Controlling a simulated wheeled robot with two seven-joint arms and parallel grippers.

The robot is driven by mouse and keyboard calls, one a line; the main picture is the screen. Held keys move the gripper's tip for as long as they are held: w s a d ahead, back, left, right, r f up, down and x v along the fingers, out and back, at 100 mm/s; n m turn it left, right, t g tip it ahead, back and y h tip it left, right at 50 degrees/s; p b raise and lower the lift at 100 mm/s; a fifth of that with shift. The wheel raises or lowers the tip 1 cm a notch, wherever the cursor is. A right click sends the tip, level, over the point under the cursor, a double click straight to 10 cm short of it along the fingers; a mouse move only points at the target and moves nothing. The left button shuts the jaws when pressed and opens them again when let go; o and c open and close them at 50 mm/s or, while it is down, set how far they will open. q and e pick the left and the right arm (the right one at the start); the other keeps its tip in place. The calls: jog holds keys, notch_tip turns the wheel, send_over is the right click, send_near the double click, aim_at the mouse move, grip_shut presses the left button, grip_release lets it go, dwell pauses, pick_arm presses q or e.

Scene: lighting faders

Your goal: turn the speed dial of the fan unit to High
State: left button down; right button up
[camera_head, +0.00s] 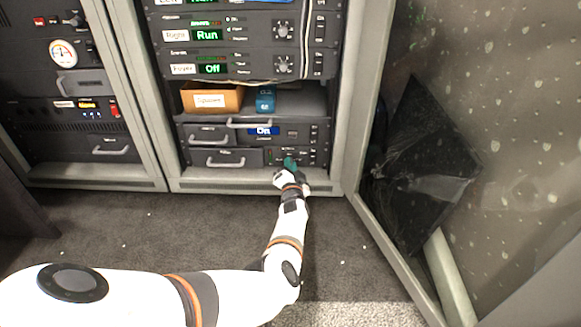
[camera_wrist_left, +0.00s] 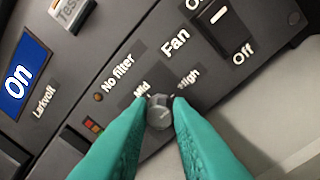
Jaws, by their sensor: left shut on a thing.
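The fan unit (camera_head: 310,157) is the low dark panel at the bottom of the middle rack. In the left wrist view its panel (camera_wrist_left: 140,55) carries the word Fan, a No filter lamp and a rocker switch (camera_wrist_left: 222,22) marked On and Off. My right gripper is not in view.
Above the fan unit is a panel with a blue On display (camera_head: 264,131). An orange box (camera_head: 211,99) and a blue item (camera_head: 265,99) stand on the shelf above. Drawers with handles (camera_head: 224,160) lie to the left. A rack door (camera_head: 440,130) stands at the right.

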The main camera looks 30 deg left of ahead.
pick_arm(q)
jog(key=c, duration=1.3)
grip_release()
jog(key=shift+p+v, duration=3.1)
jog(key=shift+v, duration=0.7)
